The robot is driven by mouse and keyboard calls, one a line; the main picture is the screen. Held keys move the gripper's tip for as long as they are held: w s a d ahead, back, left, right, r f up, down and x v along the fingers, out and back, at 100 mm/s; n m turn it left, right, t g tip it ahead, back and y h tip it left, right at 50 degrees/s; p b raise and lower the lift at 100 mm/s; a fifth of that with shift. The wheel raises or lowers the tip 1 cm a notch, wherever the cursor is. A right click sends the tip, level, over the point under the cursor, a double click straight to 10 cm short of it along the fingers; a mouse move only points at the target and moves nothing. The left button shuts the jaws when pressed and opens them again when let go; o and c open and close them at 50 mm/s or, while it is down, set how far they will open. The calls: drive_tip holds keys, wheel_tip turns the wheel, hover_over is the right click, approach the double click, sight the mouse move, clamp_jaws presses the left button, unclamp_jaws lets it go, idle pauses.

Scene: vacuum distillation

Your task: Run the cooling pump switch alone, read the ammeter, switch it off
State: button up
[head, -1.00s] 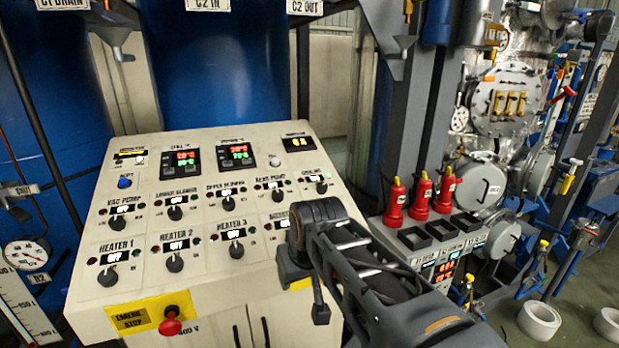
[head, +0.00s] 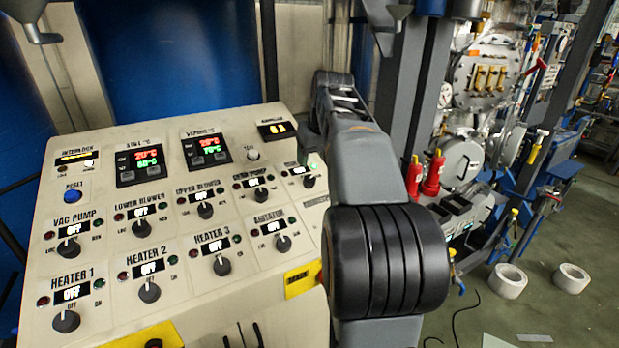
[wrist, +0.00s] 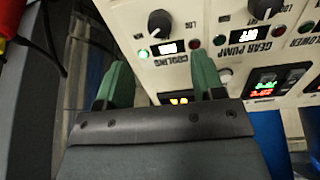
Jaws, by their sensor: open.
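The cooling switch is a dark knob (wrist: 160,22) near the top of the wrist view, with a small lit display (wrist: 168,47) and a bright green lamp (wrist: 143,53). In the head view its knob (head: 308,182) is at the right end of the panel's upper switch row, its lamp glowing green. The amber meter display (head: 275,129) sits at the panel's top right; its value is too small to read. It partly shows in the wrist view (wrist: 180,98). My gripper (wrist: 160,74) is open and empty, its green fingers before the panel, apart from the knob. The head view hides it behind my arm.
The gear pump knob (wrist: 266,9) is beside the cooling switch. Other switches, such as Heater 3 (head: 222,264) and Agitator (head: 283,243), read OFF. Red bottles (head: 433,172) stand right of my arm. Open floor with white rings (head: 508,281) lies at right.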

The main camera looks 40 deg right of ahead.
sight(310, 179)
drive_tip(key=p+x, duration=0.1)
drive_tip(key=x, duration=0.8)
drive_tip(key=c, duration=0.9)
